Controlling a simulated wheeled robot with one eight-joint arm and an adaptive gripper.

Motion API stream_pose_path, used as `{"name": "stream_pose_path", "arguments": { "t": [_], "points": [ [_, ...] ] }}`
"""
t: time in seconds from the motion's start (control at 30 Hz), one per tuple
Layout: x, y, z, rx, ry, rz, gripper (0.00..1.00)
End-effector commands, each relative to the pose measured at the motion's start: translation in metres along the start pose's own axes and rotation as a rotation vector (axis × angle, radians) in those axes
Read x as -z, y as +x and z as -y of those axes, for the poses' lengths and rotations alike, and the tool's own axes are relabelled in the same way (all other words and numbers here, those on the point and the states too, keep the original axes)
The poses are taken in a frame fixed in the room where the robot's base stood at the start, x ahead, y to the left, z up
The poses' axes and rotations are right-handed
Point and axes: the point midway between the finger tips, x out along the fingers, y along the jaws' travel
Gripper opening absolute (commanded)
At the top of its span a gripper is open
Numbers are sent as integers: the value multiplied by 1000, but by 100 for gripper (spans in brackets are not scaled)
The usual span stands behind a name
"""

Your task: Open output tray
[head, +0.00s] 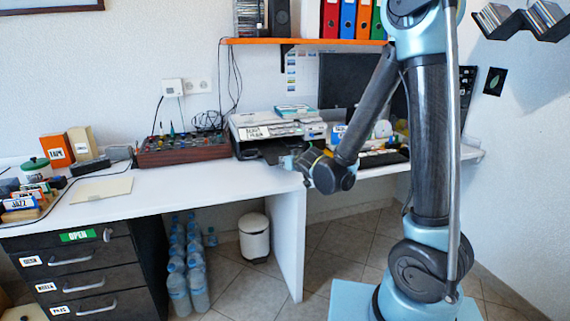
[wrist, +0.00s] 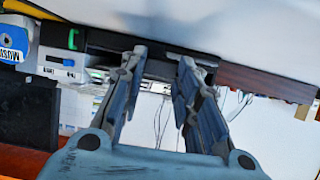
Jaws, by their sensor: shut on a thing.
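The white and grey printer (head: 280,125) stands on the white desk in the head view, with a label on its front. Its dark output tray (head: 272,152) is low on its front and sticks out toward the desk edge. My gripper (head: 292,161) is at the right front part of this tray and partly hides it. In the wrist view my gripper (wrist: 163,60) has its two fingers at the dark tray (wrist: 105,42), with a gap between the fingers. It is shut on the tray's edge; the exact contact is hard to see.
A wooden box of controls (head: 183,149) stands left of the printer. A monitor (head: 349,82) and keyboard (head: 382,157) are to the right. An orange shelf (head: 305,42) with binders hangs above. The desk (head: 190,182) in front of the box is clear.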

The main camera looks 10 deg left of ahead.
Motion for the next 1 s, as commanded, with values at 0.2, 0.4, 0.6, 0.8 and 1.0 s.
{"name": "stream_pose_path", "arguments": {
  "t": [0.2, 0.4, 0.6, 0.8, 1.0],
  "points": [
    [0, 0, 0, -2, -1, 1, 50],
    [0, 0, 1, 0, -1, 1, 50],
    [0, -4, 1, 0, -1, 1, 50],
    [0, -23, 1, 1, -3, 1, 50],
    [-1, -47, 2, 2, -3, 0, 50]
  ]
}}
